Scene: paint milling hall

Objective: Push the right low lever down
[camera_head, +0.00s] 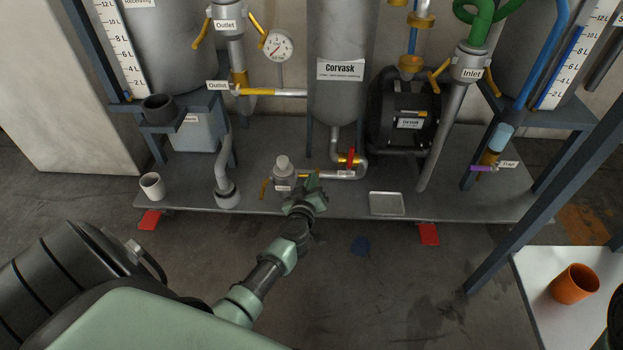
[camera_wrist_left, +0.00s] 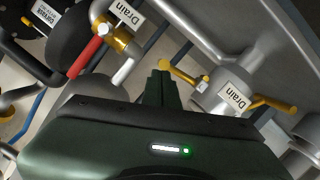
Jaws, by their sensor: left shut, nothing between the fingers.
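The low drain valve (camera_head: 284,172) is a grey upright fitting on the skid floor. It also shows in the left wrist view (camera_wrist_left: 234,84), labelled "Drain", with a yellow lever on each side. The right low lever (camera_wrist_left: 182,74) is the one nearer the red lever in the wrist view. My left gripper (camera_head: 312,182) is shut and empty, just right of the valve, and hides most of that lever in the head view. Its fingertips (camera_wrist_left: 163,70) are close to the lever's rounded end; I cannot tell whether they touch. The left low lever (camera_head: 264,188) points downward. My right gripper does not show.
A red lever (camera_head: 351,158) on another drain pipe stands close to the right of my left gripper. A shallow metal tray (camera_head: 386,204) lies further right, and a white cup (camera_head: 152,186) stands at left. An orange cup (camera_head: 574,284) sits on a white surface at lower right.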

